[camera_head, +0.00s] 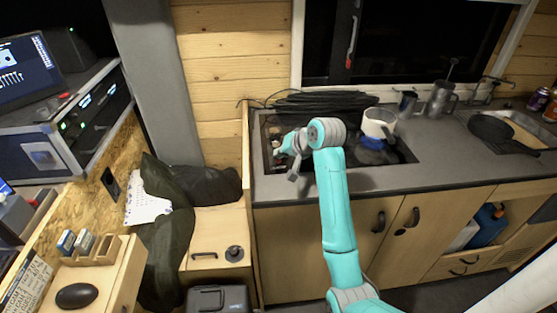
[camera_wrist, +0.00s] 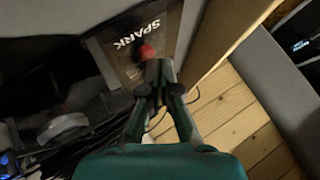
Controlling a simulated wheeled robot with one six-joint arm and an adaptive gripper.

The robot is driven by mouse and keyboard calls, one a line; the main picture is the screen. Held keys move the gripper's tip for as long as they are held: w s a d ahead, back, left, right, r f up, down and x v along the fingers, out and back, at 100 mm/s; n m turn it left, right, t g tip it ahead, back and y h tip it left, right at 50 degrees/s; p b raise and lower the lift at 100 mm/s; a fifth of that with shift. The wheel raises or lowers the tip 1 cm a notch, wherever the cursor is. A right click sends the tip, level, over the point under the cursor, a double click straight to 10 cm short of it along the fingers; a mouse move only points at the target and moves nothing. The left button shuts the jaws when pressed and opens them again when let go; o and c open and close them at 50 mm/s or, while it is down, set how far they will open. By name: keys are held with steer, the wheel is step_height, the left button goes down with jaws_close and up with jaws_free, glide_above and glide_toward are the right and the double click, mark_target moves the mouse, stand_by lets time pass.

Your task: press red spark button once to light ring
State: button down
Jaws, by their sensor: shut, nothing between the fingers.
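The red spark button (camera_wrist: 147,52) sits on a panel (camera_wrist: 128,38) lettered SPARK in the wrist view. My gripper (camera_wrist: 156,72) is shut and empty, its fingertips right at the button and partly overlapping it; whether they touch I cannot tell. In the head view my gripper (camera_head: 278,151) is low over the left end of the dark hob recess (camera_head: 405,152), and I cannot make out the button there. A white pot (camera_head: 379,122) stands at the right of the recess, with a patch of blue (camera_head: 371,143) below it. The ring itself is mostly hidden.
Black cables (camera_head: 325,103) lie behind the recess. A wooden side panel (camera_head: 246,150) rises close left of my gripper. Metal mugs (camera_head: 440,98) and a dark pan (camera_head: 492,129) stand on the grey counter (camera_head: 440,145) to the right.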

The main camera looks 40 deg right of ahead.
mark_target(280, 161)
steer(key=shift+r, duration=0.45)
steer(key=shift+r, duration=0.1)
steer(key=shift+r, duration=2.45)
steer(key=shift+s, duration=0.15)
